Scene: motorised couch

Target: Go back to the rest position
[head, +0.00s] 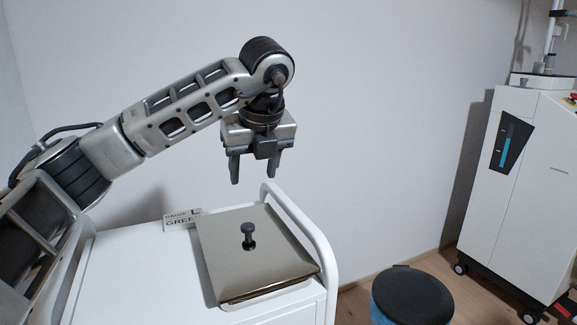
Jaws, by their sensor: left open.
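My left gripper (252,168) is in the head view, above the white cart, with its two fingers pointing down. The fingers are apart and nothing is between them. Its arm comes in from the left. A metal lid (270,265) with a dark knob (248,235) lies below the gripper, over a shallow white tray (268,292). The gripper is clear of the knob and does not touch it. What is under the lid is hidden. My right gripper is not in view.
The white cart (140,262) has a raised rail (312,232) at its right side. A small label block (182,219) reading "GREE" stands behind the lid. A black-topped round bin (412,296) and a white wheeled machine (528,190) stand on the floor to the right.

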